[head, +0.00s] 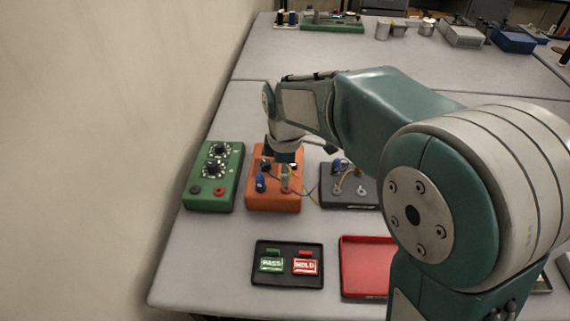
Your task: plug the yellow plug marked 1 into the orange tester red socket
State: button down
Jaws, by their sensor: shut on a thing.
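The orange tester (260,202) stands on the grey table between a green box and a dark box. Its red socket (287,190) is at the front right of its top. My gripper (285,163) is above the tester and hides part of its top. It is shut on a dull yellowish plug (285,173), which stands upright over the red socket. I cannot tell whether it is in the socket, and no number can be read. A blue plug (260,184) stands at the front left of the tester.
The green box (211,177) with two dials is on the left. The dark box (339,198) on the right has several plugs and wires. In front lie a black tray (288,281) with PASS and HOLD tags and a red tray (363,280). My arm covers the right.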

jog(key=shift+f, duration=1.05)
jog(key=shift+s+f, duration=0.1)
jog(key=shift+f, duration=0.35)
dwell(1.4)
jog(key=shift+c, duration=2)
grip_release()
notch_tip(320, 180, up, 12)
jog(key=shift+f, duration=0.1)
